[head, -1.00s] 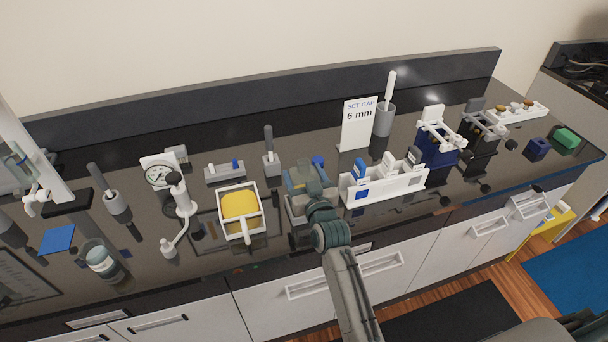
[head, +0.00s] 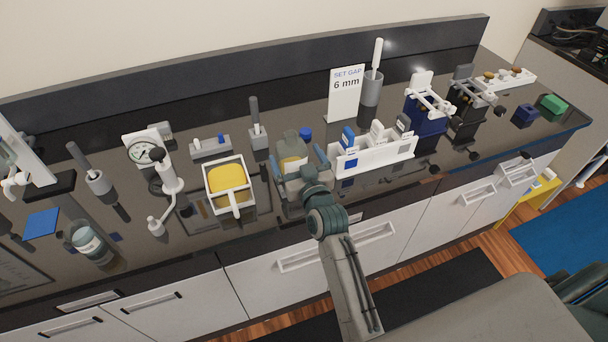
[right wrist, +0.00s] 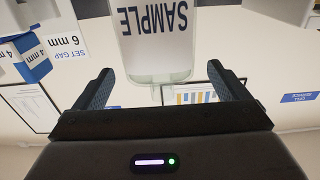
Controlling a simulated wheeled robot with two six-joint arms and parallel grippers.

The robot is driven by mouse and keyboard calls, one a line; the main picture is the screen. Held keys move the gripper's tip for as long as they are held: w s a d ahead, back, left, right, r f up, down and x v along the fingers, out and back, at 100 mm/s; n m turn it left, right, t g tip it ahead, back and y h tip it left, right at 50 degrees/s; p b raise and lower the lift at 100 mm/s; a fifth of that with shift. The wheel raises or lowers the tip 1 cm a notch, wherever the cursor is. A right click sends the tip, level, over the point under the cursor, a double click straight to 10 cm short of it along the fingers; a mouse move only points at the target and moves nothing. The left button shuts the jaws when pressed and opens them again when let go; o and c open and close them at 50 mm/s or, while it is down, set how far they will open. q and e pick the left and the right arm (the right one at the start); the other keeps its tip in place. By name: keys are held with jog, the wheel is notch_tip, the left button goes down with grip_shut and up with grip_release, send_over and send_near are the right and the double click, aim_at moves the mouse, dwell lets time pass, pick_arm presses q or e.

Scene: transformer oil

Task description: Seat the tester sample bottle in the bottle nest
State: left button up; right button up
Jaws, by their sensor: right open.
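In the right wrist view the gripper (right wrist: 160,68) shows gaps between both fingers and the bottle. I cannot pick out the bottle nest for certain. My left gripper is not in view.
A white tray with yellow contents (head: 228,185) lies left of the gripper. A white rack of cards (head: 375,157) stands close on its right. A blue cap (head: 305,134) and a grey handled holder (head: 258,137) are behind. A gauge (head: 146,152) and a jar (head: 88,243) stand farther left.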

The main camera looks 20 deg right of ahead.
jog(key=s+b, duration=0.2)
jog(key=s, duration=0.5)
jog(key=shift+d, duration=0.1)
